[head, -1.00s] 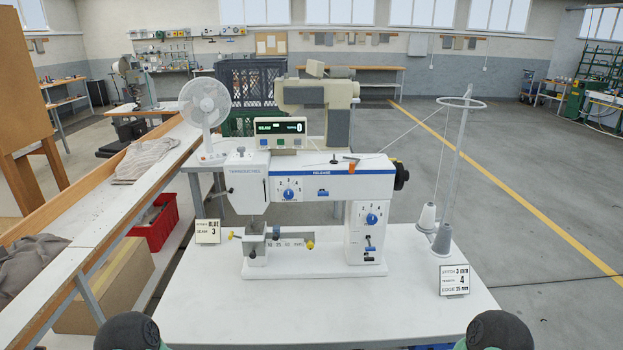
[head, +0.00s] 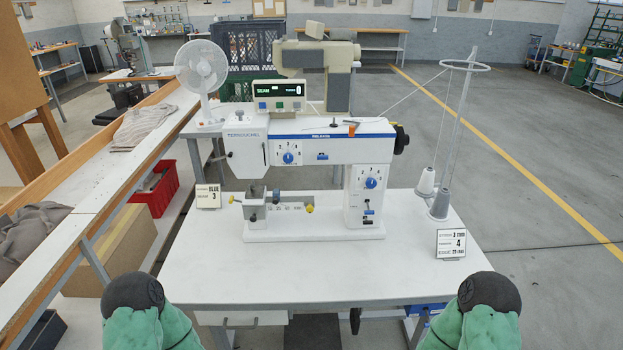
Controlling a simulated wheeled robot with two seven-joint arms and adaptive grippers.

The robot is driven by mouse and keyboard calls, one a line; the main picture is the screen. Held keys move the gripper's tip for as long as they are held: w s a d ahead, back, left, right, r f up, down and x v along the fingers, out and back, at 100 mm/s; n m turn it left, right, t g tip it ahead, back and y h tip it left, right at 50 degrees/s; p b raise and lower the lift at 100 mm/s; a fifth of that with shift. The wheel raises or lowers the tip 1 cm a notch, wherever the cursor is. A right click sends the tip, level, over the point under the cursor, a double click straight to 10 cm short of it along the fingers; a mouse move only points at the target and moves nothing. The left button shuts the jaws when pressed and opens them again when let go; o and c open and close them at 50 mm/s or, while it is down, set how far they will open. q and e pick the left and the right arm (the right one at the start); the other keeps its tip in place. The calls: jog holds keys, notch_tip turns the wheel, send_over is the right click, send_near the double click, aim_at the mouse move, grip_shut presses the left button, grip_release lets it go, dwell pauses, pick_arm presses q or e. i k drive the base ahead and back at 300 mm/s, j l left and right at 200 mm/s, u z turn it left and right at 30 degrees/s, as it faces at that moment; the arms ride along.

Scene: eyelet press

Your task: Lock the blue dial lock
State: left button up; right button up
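A white sewing-type machine (head: 325,160) with a blue stripe stands on the white table. Its upper arm has a blue dial (head: 288,157) with a numbered scale, and a small blue switch (head: 322,156) to its right. Its right column has a second blue dial (head: 371,183), with a dark lever (head: 367,203) and a small blue part (head: 368,212) below. I cannot tell which blue part is the dial lock, or its position. My two green arms with dark caps show at the bottom edge; neither gripper is in view.
A left card (head: 208,196) reads BLUE and 3; a right card (head: 450,243) shows 3 mm, 4 and 25 mm. A thread stand (head: 457,130) with grey cones rises at the right. A fan (head: 201,68) stands at the left. The table front (head: 310,275) is clear.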

aim_at(366, 212)
jog(key=i+l+u, duration=0.15)
jog(key=l+u, duration=0.15)
jog(key=l, duration=0.4)
jog(key=l+u, duration=0.3)
jog(key=l, duration=0.4)
